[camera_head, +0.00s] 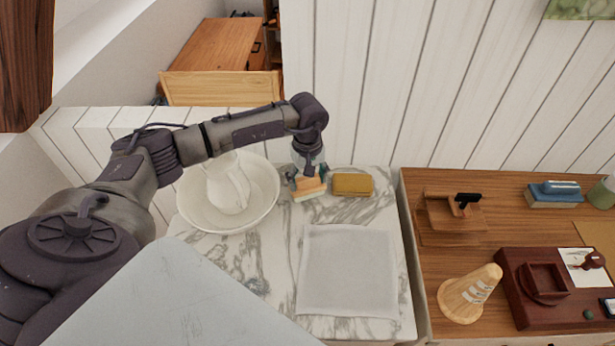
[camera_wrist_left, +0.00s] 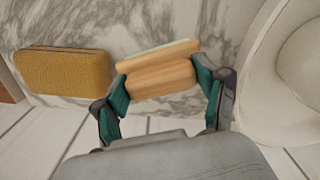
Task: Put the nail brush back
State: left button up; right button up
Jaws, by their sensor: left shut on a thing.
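The nail brush (camera_head: 310,188) has a pale wooden back with a lighter strip along one edge. It also shows in the left wrist view (camera_wrist_left: 158,76), between the teal finger pads. My left gripper (camera_head: 306,181) is shut on the nail brush, over the back part of the marble top, between the basin and a yellow-brown block. I cannot tell whether the brush touches the marble. In the left wrist view my left gripper (camera_wrist_left: 163,95) grips the brush at its two ends. My right gripper is not in view.
A white basin (camera_head: 270,204) with a pitcher (camera_head: 228,186) stands left of the brush. The yellow-brown block (camera_head: 352,184) lies close on its right. A white cloth (camera_head: 347,270) covers the front of the marble top (camera_head: 250,262). A wooden desk (camera_head: 425,263) with several objects stands right.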

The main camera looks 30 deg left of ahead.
aim_at(307, 178)
pick_arm(q)
jog(key=o, duration=1.1)
jog(key=shift+f, duration=0.1)
jog(key=shift+r, duration=0.35)
notch_tip(307, 178, up, 12)
jog(key=b, duration=0.2)
jog(key=shift+f+b, duration=0.15)
jog(key=shift+b, duration=0.2)
